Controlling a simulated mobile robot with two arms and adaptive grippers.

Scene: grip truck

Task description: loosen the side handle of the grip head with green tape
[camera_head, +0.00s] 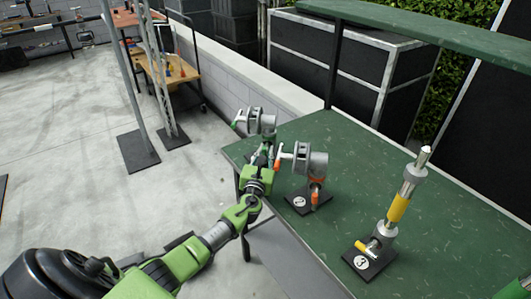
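The grip head with green tape (262,121) stands at the far left corner of the green table (345,165). A small green-taped handle tip (236,124) sticks out on its left side. Its lower part is hidden behind my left gripper. My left gripper (266,153) reaches in from the lower left, just below and in front of this head. Its fingers are small and overlap the head's lower part, so I cannot tell whether they touch a handle or are closed.
A grip head with orange tape (312,163) stands close right of my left gripper, on a black base. A yellow-taped post (398,207) stands on another black base further right. A green shelf (430,28) overhangs the table's back.

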